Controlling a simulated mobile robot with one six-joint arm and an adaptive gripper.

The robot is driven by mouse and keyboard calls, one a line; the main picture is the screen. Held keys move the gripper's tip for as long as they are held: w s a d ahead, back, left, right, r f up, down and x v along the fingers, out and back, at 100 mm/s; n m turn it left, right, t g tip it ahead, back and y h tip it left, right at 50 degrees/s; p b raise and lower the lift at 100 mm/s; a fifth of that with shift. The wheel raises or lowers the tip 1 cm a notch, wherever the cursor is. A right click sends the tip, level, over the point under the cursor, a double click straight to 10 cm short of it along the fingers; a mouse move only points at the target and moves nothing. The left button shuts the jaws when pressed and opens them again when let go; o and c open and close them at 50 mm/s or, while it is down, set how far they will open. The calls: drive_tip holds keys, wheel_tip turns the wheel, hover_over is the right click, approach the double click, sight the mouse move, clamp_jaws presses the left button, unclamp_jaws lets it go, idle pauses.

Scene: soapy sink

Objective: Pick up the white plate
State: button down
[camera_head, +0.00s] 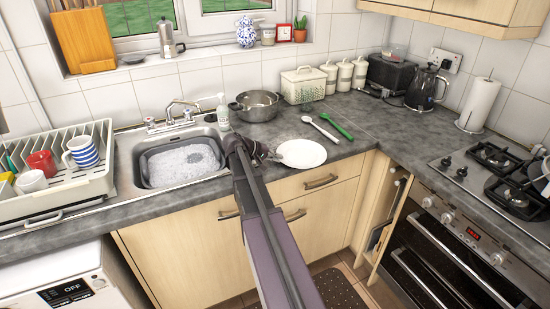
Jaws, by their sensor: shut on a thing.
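The white plate (304,154) is at the front of the grey worktop, right of the sink. It looks flat and round, and I cannot tell whether it rests on the worktop or is slightly raised. My gripper (273,156) is at the plate's left edge and is shut on its rim. My arm comes up from below and hides part of the sink's right side and the worktop there.
The sink (143,168) holds a basin of suds (184,163). A steel pot (255,105), a white spoon (322,130) and a green spoon (337,125) lie behind the plate. A dish rack (100,180) stands left. The worktop right of the plate is clear.

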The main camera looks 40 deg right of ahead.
drive_tip(key=c, duration=0.7)
unclamp_jaws()
wheel_tip(320, 180, up, 5)
drive_tip(key=p, duration=0.5)
drive_tip(key=shift+a, duration=0.1)
